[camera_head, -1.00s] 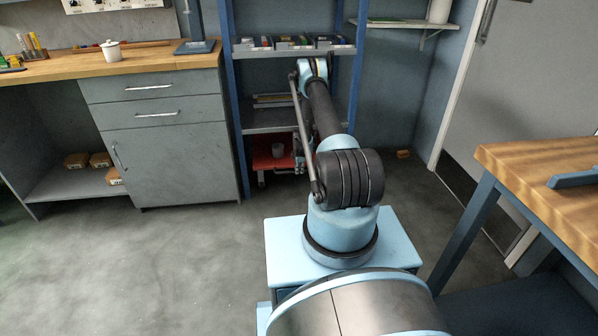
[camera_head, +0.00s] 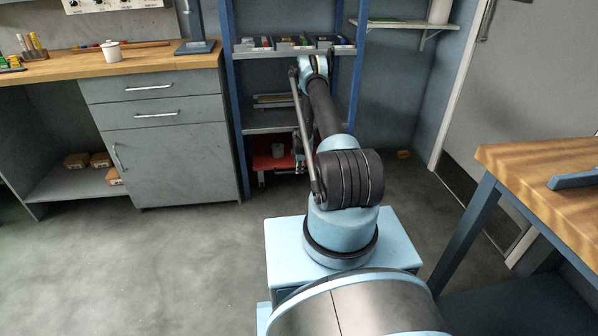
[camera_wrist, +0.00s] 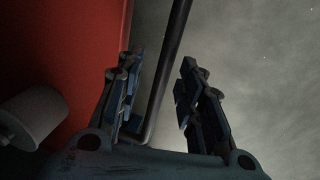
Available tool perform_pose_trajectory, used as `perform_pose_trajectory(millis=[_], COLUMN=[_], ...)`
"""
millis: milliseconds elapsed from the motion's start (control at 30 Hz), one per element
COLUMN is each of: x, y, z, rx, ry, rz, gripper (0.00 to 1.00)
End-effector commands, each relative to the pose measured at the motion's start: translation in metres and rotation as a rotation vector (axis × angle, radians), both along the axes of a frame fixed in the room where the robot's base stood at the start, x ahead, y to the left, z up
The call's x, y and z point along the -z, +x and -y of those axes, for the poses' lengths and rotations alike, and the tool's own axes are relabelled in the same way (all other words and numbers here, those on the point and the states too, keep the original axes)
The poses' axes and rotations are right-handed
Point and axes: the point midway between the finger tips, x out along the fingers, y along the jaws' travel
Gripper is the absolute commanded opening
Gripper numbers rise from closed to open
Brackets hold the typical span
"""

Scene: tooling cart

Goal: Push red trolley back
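The red trolley (camera_head: 264,162) stands low on the floor under the shelf rack, partly hidden by my arm. A pale cylindrical object (camera_head: 278,150) is on it. In the wrist view the trolley's red surface (camera_wrist: 65,45) fills the left side, with a pale cylinder (camera_wrist: 35,115) at the lower left. My gripper (camera_wrist: 158,95) is open, its two fingers apart on either side of a dark bent bar (camera_wrist: 168,65), probably the trolley's handle. No clear grip on the bar shows. In the head view my arm mostly hides the gripper.
The blue-framed shelf rack (camera_head: 240,120) rises around the trolley. A grey cabinet (camera_head: 175,165) stands close on its left. A wood-topped table (camera_head: 540,175) is at the right. The floor (camera_head: 150,265) at front left is clear.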

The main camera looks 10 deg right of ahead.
Motion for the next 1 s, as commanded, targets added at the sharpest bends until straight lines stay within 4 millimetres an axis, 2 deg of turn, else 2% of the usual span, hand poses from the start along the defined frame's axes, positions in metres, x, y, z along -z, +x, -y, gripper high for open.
perform_pose_trajectory(millis=[600, 800, 1000], x=[-0.085, -0.099, -0.103], y=[-0.016, -0.019, -0.019], z=[0.000, 0.000, 0.000], rx=[0.000, 0.000, 0.000], ry=[0.000, 0.001, 0.001], rz=[0.000, 0.000, 0.000], gripper=[0.35, 0.35, 0.35])
